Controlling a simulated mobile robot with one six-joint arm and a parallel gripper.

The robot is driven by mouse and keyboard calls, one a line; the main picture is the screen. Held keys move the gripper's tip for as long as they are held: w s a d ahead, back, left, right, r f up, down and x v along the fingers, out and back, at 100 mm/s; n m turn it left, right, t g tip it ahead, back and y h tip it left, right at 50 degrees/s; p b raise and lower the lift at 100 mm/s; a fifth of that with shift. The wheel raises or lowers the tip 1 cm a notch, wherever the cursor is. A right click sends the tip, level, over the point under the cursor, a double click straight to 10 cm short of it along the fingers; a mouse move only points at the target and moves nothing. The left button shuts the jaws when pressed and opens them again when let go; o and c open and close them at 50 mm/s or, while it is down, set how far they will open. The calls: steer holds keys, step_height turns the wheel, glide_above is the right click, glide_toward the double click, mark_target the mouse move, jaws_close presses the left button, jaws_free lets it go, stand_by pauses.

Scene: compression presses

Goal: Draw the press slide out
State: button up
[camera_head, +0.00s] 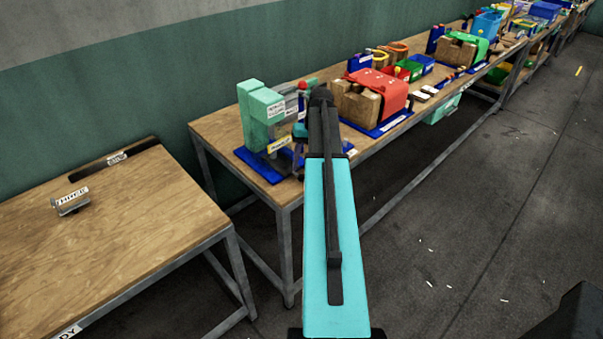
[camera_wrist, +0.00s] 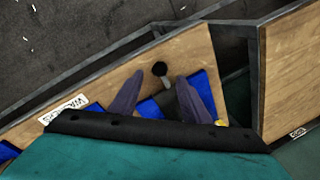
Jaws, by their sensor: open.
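A mint-green press (camera_head: 262,115) stands on a blue base plate (camera_head: 256,166) at the near end of the long bench. In the wrist view, a round black knob (camera_wrist: 160,69) on a short pale stem sticks out from a dark slide-like block on the blue base (camera_wrist: 205,88). My gripper (camera_wrist: 160,76) is open, its two dark fingers on either side of the knob and stem. I see gaps on both sides; contact and height are unclear. The press body is out of the wrist view. In the head view my arm hides the gripper and the slide.
A red press (camera_head: 385,88) with wooden blocks stands farther along the long bench (camera_head: 222,126), with bins and a green press (camera_head: 470,45) beyond. A separate wooden table (camera_head: 120,235) at left holds a small labelled metal block (camera_head: 72,202). The floor at right is mostly clear.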

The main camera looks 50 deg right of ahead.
mark_target(302, 175)
steer(key=shift+w+a+f+p, duration=0.15)
steer(key=shift+f+p, duration=0.1)
steer(key=shift+f, duration=0.6)
steer(key=shift+w+a+f+p, duration=0.1)
steer(key=shift+f+p, duration=0.15)
steer(key=shift+f, duration=0.6)
steer(key=shift+w+a+f+p, duration=0.15)
steer(key=shift+f+p, duration=0.1)
steer(key=shift+f, duration=0.6)
steer(key=shift+s, duration=0.1)
jaws_close()
